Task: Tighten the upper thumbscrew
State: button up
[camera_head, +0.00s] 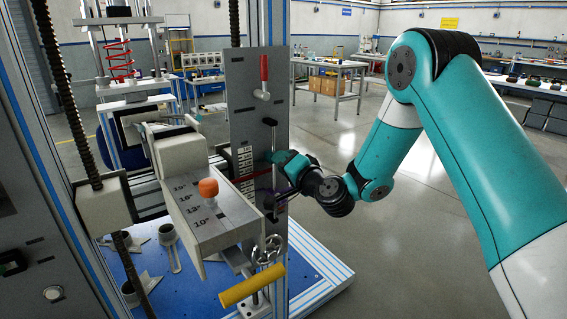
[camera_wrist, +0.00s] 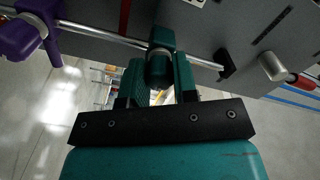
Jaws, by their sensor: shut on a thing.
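In the wrist view, a dark teal collar (camera_wrist: 162,38) sits on a thin metal rod (camera_wrist: 100,36) that runs along a grey panel (camera_wrist: 245,30). The upper thumbscrew (camera_wrist: 158,68) sticks out of this collar toward me. My gripper (camera_wrist: 160,84) is shut on the thumbscrew, one finger on each side. A purple clamp (camera_wrist: 22,38) sits farther left on the rod, which is lower down in the head view. In the head view, my gripper (camera_head: 284,166) reaches the upright rod (camera_head: 274,143) from the right and hides most of the collar and thumbscrew.
A red-handled lever (camera_head: 263,72) is on the panel above the rod. A beige block with an orange knob (camera_head: 208,188), a handwheel (camera_head: 267,249) and a yellow handle (camera_head: 252,285) stand in front. Open floor (camera_head: 400,250) lies to the right.

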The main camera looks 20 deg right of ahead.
jog(key=m+p, duration=0.1)
jog(key=m, duration=0.4)
jog(key=shift+d+m, duration=0.1)
jog(key=shift+m, duration=0.2)
jog(key=shift+m+p, duration=0.7)
jog(key=shift+m, duration=1.3)
jog(key=o, duration=0.9)
jog(key=shift+o, duration=0.2)
